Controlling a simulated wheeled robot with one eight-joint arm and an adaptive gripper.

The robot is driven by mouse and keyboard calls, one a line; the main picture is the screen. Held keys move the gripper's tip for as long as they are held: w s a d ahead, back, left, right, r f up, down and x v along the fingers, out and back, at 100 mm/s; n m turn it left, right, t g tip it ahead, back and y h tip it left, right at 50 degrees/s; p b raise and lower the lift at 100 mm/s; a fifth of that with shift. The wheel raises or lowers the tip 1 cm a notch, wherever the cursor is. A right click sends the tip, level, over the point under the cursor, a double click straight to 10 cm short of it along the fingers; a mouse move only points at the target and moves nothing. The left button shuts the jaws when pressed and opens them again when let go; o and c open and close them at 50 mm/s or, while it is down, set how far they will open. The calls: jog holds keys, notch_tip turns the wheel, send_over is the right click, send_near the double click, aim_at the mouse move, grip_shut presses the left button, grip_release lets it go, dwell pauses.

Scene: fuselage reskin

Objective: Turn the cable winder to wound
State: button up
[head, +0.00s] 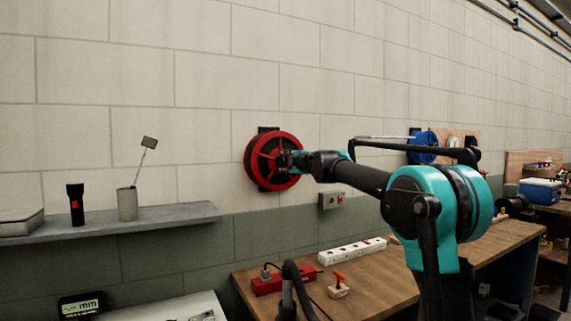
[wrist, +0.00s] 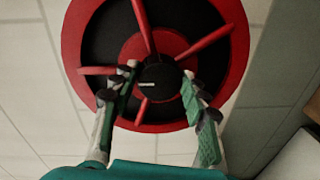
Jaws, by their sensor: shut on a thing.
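The cable winder (head: 258,146) is a red reel with a black inside, mounted on the wall at mid-picture in the head view. In the wrist view the winder (wrist: 238,62) fills the upper part, with red spokes and a black hub knob (wrist: 160,82) bearing a short pale mark. My gripper (wrist: 159,90) has one teal-and-grey finger on each side of the hub and is shut on the winder's centre. The exact contact points are hard to see. In the head view my gripper (head: 292,160) is at the winder's front and hides part of its right side.
A shelf (head: 110,230) with a flashlight (head: 75,204) and cup (head: 127,204) is at left. A wooden bench (head: 385,270) holds a white power strip (head: 351,250). Blue reel (head: 421,148) hangs farther right.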

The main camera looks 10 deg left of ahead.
jog(key=o, duration=1.2)
jog(key=shift+c, duration=0.2)
jog(key=f+v, duration=0.1)
jog(key=v, duration=1.1)
jog(key=shift+r, duration=0.4)
